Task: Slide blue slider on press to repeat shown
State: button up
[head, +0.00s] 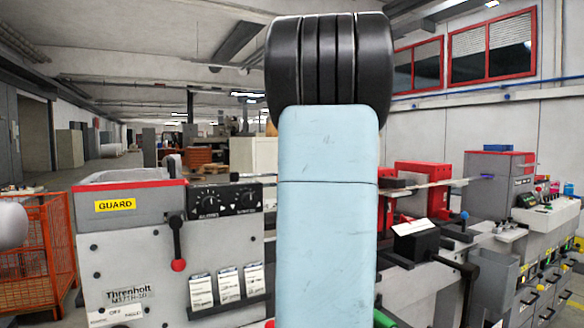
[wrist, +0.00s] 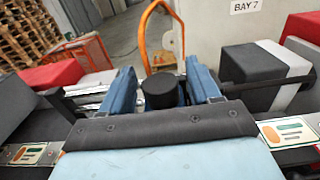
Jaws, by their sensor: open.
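In the wrist view my gripper (wrist: 162,82) is open, with its two blue fingers apart. A black round knob or post (wrist: 160,91) shows between the fingers; I cannot tell whether they touch it. In the head view my light blue arm covers the middle of the machine, and my gripper does not show.
A black lever with a red ball (head: 178,264) sticks out of the press front. A printed label strip (wrist: 288,132) runs across the wrist view below a grey and white block (wrist: 265,75). An orange cart frame (wrist: 150,35) stands beyond. An orange cage (head: 40,250) is at far left.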

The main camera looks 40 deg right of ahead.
jog(key=shift+c, duration=0.3)
grip_shut()
dwell(0.3)
